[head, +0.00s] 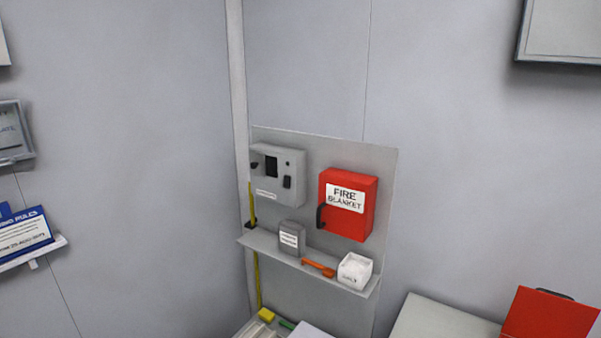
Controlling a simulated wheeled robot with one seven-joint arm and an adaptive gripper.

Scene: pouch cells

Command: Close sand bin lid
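A red panel (550,316) with a dark handle on its top edge stands raised in the bottom right corner. It looks like the sand bin's lid, tilted up and open. The picture's bottom edge cuts it off, and the bin body below it is out of view. My gripper is not in view.
A pale flat surface (440,322) lies left of the red panel. A wall board holds a red fire blanket box (361,222), a grey device box (276,180) and a shelf (262,246) with a grey box, an orange tool and a white container (355,271).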

